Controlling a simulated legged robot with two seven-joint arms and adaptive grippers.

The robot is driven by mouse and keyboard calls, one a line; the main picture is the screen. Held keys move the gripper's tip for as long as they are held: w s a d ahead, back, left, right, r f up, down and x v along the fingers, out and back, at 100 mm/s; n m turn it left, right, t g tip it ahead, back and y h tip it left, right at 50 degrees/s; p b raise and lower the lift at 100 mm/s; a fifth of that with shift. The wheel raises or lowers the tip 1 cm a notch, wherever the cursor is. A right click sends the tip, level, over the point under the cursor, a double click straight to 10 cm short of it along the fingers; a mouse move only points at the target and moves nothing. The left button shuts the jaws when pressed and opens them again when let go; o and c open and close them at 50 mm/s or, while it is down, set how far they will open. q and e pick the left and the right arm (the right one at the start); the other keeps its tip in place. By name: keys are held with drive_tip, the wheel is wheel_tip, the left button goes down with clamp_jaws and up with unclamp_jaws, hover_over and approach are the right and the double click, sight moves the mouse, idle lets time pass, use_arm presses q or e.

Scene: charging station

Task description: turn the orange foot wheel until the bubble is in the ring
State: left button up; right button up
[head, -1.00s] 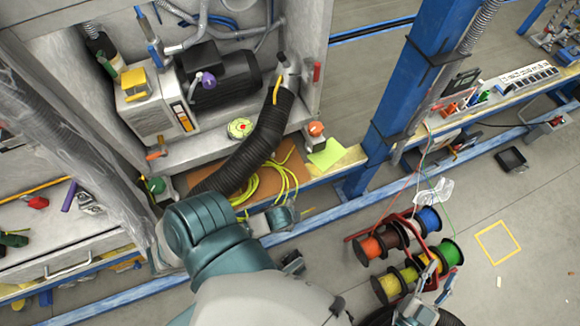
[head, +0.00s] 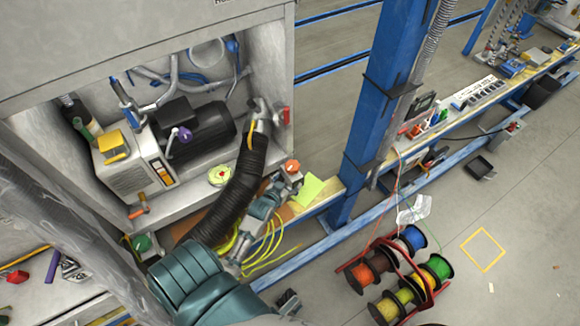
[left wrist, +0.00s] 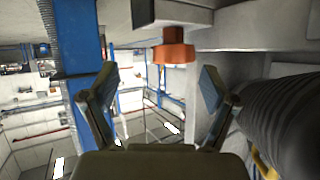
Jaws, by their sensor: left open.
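The orange foot wheel (head: 292,166) sits at the right front corner of the cabinet's machine bay. In the left wrist view the orange wheel (left wrist: 174,50) hangs below a grey part, ahead of the fingers and slightly right of centre. My left gripper (head: 284,181) is just below the wheel; its fingers (left wrist: 158,82) are open and empty, apart from the wheel. The round yellow-green level (head: 220,176) lies on the bay's front ledge, with a small red mark near its middle. Its bubble is too small to place. My right gripper is not seen.
A black ribbed hose (head: 232,190) runs down beside my left forearm and fills the right of the wrist view. A blue post (head: 375,95) stands right of the wheel. Yellow cables (head: 268,250) and a yellow-green sheet (head: 312,188) lie near the gripper. Cable spools (head: 400,270) stand on the floor.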

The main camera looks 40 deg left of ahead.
sight(290, 169)
use_arm(q)
drive_tip(key=shift+n+t+y, duration=0.3)
drive_tip(key=shift+n+y, duration=0.1)
drive_tip(key=shift+n, duration=0.3)
drive_tip(key=w+a, duration=0.1)
drive_tip(key=w, duration=0.1)
drive_tip(key=w+a+f+b, duration=0.1)
drive_tip(key=w, duration=0.1)
drive_tip(key=w+a+b, duration=0.1)
drive_tip(key=w, duration=0.1)
drive_tip(key=shift+w+a+f, duration=0.2)
drive_tip(key=shift+w+a, duration=0.05)
drive_tip(key=shift+a, duration=0.15)
drive_tip(key=shift+w+a+f, duration=0.15)
drive_tip(key=shift+w+a, duration=0.05)
drive_tip(key=shift+w, duration=0.3)
drive_tip(key=c, duration=1.1)
drive_tip(key=shift+c, duration=0.2)
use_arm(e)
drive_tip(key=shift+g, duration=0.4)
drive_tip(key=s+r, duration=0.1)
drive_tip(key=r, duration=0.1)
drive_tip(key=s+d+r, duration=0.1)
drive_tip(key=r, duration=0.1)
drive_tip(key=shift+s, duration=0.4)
